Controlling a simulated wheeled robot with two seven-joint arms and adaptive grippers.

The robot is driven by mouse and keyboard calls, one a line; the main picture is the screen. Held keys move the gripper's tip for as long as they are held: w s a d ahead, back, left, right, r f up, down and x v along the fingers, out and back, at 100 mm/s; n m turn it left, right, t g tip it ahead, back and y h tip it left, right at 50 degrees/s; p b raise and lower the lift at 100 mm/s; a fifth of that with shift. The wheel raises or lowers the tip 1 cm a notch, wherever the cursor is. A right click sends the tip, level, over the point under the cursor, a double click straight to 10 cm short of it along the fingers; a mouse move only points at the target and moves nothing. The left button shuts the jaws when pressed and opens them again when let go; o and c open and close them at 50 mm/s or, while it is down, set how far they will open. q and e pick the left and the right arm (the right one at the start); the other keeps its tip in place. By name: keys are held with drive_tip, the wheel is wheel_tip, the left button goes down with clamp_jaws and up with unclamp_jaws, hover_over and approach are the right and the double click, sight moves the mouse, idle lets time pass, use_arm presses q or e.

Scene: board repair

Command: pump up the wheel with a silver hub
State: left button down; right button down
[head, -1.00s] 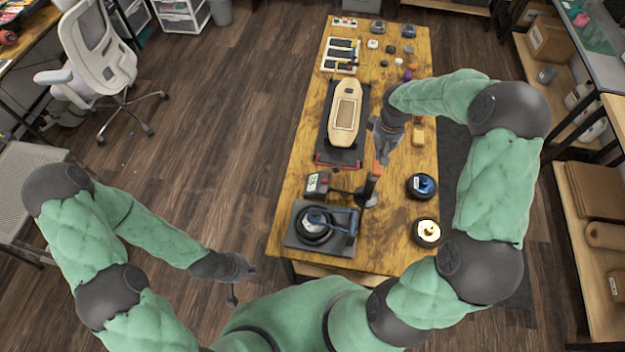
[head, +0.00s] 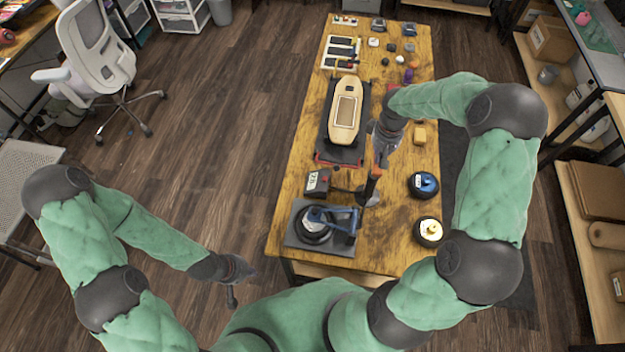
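My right gripper (head: 379,160) points down at the tool's top; contact and finger opening are unclear. My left gripper (head: 232,296) hangs off the table, low at the left, apart from everything.
A wheel with a blue hub (head: 423,185) and one with a yellow hub (head: 428,231) lie along the right edge. A wooden skateboard deck (head: 344,112) rests on a dark stand (head: 339,157) farther back. Small parts and a tray (head: 342,54) fill the far end.

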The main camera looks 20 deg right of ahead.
sight(377, 165)
drive_tip(key=shift+s+f+b, duration=0.1)
drive_tip(key=shift+f+b, duration=1.55)
drive_tip(key=shift+f, duration=0.85)
drive_tip(key=shift+r+p, duration=2.75)
drive_tip(key=shift+r, duration=1.4)
drive_tip(key=shift+f, duration=0.1)
drive_tip(key=shift+f+b, duration=2.95)
drive_tip(key=shift+f, duration=1.05)
drive_tip(key=shift+r+p, duration=2.65)
drive_tip(key=shift+r, duration=1.4)
